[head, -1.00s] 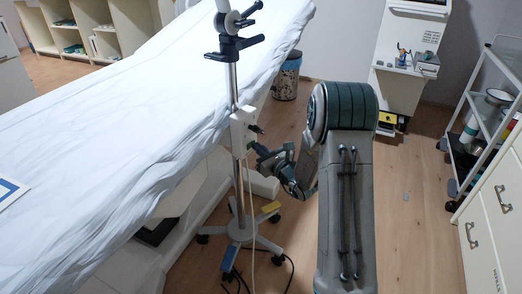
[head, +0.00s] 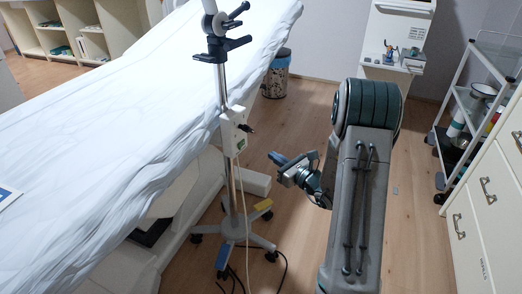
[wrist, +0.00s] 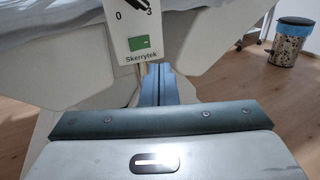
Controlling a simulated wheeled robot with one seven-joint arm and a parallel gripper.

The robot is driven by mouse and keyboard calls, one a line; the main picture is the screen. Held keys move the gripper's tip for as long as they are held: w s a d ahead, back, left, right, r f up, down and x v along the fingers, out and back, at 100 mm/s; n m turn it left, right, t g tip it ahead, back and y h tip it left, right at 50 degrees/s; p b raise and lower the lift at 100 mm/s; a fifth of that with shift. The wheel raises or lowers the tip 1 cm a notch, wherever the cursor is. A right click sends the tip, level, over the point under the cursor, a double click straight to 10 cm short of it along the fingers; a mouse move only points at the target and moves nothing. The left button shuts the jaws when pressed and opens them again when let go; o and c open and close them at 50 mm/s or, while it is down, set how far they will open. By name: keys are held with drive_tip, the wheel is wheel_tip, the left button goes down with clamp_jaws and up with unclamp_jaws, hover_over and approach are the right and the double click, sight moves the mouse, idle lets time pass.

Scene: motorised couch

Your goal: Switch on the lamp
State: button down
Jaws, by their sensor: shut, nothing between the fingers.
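The lamp's stand (head: 228,185) is a metal pole on a wheeled base beside the couch; the lamp head is out of view. A white control box (head: 235,132) is fixed on the pole, with a dark knob (head: 248,128) on its side. In the wrist view the box (wrist: 122,40) shows the marks 0 and 3, a green rectangle (wrist: 145,44) and the label "Skerrytek". The dark knob (wrist: 153,3) is cut off by the top edge. My gripper (head: 273,157) is shut and empty, right of and lower than the box, apart from it. Its blue fingers (wrist: 159,82) show below the label.
The white-sheeted couch (head: 120,120) fills the left. Cables (head: 283,265) lie on the floor by the stand's base (head: 235,235). A bin (head: 275,75) stands behind. A trolley (head: 462,110) and a drawer cabinet (head: 485,200) line the right. Floor between is mostly clear.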

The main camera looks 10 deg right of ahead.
drive_tip(key=shift+s+d, duration=1.35)
drive_tip(key=shift+d, duration=0.05)
drive_tip(key=s+a+r+n+g+y+p, duration=0.2)
drive_tip(key=s+a+r+n+g+p, duration=0.55)
drive_tip(key=a+r, duration=0.2)
drive_tip(key=s+a+r+n+g+y+p, duration=0.1)
drive_tip(key=s+a+r+n+g+p, duration=0.6)
drive_tip(key=r, duration=0.4)
drive_tip(key=s+r+n+g+h+p, duration=0.2)
drive_tip(key=s+r+n+h+p, duration=0.5)
drive_tip(key=s+n, duration=0.25)
drive_tip(key=s+d+r+n+t+h+p, duration=0.3)
drive_tip(key=d+r+n+p, duration=0.3)
drive_tip(key=r, duration=0.4)
drive_tip(key=shift+d+r+h, duration=0.25)
drive_tip(key=shift+d+h, duration=0.4)
drive_tip(key=shift+h, duration=0.25)
